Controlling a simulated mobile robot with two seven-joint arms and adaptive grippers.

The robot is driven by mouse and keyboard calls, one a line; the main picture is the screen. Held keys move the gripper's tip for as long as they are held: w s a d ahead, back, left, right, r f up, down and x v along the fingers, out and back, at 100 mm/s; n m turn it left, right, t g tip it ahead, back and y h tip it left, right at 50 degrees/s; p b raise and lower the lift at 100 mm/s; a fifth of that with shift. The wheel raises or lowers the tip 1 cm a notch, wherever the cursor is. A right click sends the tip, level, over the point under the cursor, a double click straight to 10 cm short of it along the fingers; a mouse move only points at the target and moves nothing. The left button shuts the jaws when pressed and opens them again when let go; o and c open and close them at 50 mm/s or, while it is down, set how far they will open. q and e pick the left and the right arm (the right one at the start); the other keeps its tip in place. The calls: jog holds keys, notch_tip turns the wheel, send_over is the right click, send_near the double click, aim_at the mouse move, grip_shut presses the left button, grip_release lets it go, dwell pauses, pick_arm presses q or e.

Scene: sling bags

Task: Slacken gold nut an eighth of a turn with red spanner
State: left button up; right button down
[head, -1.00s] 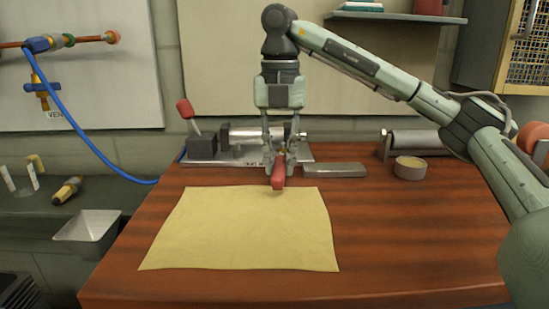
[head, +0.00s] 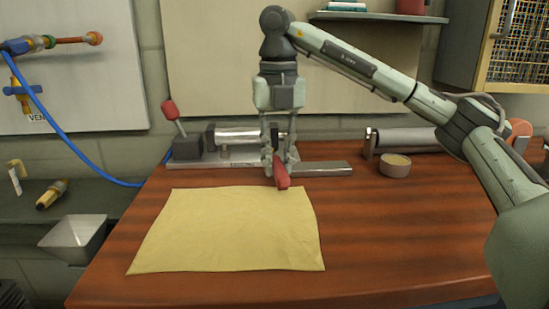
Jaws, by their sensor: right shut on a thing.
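My right gripper (head: 281,163) is over the back of the wooden bench, fingers pointing down, shut on the red spanner (head: 282,178). The spanner shows as a short red piece between and below the fingertips, just behind the yellow cloth's back edge; its far end is hidden by the fingers. I cannot make out whether it touches the bench. I cannot pick out the gold nut for certain. A pipe fitting (head: 18,46) on the wall panel at the left has coloured rings and a brass-coloured pipe, too small to tell apart. My left gripper is not in view.
A metal fixture with a red-knobbed lever (head: 169,109) stands behind the gripper. A flat metal bar (head: 325,169) and a round tin (head: 395,166) lie to the right. A blue hose (head: 75,148) hangs at the left.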

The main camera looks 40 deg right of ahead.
jog(key=shift+d, duration=0.15)
jog(key=shift+s+d+n+p, duration=0.35)
jog(key=shift+d+n, duration=0.5)
jog(key=shift+n, duration=0.15)
jog(key=shift+d, duration=0.1)
jog(key=shift+s+d+n+p, duration=0.15)
jog(key=shift+d+n+p, duration=0.15)
jog(key=shift+d+n, duration=0.9)
jog(key=shift+a, duration=0.15)
jog(key=shift+a, duration=0.25)
